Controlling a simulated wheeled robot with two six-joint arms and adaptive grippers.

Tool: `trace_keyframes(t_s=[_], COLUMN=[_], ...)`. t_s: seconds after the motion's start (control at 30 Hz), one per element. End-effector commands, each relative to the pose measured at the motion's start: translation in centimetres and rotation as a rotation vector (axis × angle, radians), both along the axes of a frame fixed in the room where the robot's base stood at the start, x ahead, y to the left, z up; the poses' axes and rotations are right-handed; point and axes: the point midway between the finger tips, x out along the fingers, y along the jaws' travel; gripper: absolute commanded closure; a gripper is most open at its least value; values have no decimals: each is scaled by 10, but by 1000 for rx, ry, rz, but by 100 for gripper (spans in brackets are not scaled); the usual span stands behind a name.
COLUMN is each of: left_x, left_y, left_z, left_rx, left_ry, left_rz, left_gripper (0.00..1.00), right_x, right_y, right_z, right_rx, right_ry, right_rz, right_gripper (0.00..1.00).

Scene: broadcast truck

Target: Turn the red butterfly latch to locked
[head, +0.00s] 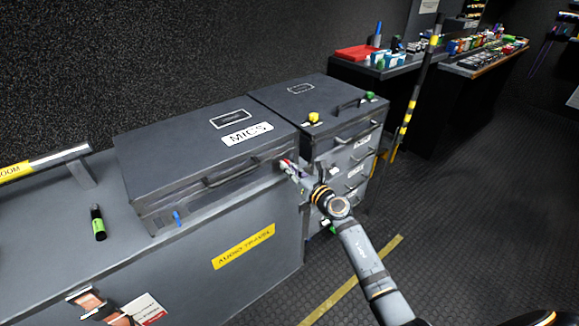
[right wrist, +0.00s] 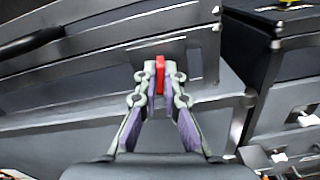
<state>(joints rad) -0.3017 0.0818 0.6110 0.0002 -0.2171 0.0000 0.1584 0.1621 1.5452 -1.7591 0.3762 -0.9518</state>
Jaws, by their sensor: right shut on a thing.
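The red butterfly latch (right wrist: 160,68) is on the front of the black case labelled MICS (head: 205,148), near its right end. In the right wrist view it stands upright between my fingertips. In the head view only a bit of red (head: 285,164) shows beside the fingers. My right gripper (head: 289,168) is shut on the red latch; it also shows in the right wrist view (right wrist: 160,88). The fingers hide part of the latch and its plate. My left gripper is not in view.
A blue latch (head: 177,218) is at the left end of the case front, and a dark handle (head: 232,174) lies between. A green-banded cylinder (head: 98,223) stands on the grey cabinet (head: 120,273). A drawer unit (head: 345,150) stands close on the right.

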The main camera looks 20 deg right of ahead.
Motion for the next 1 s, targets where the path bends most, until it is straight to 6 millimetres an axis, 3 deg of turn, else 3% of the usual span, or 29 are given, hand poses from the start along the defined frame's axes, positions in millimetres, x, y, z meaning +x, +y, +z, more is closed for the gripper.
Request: trace_keyframes(t_s=[0.1,1.0], left_x=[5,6], left_y=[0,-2], left_z=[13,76], left_rx=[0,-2], left_ry=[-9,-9], left_rz=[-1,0], left_gripper=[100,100], right_x=[1,3], right_y=[0,-2], right_z=[7,5], right_rx=[92,891], right_ry=[29,317], right_rz=[-1,2], right_gripper=[100,100])
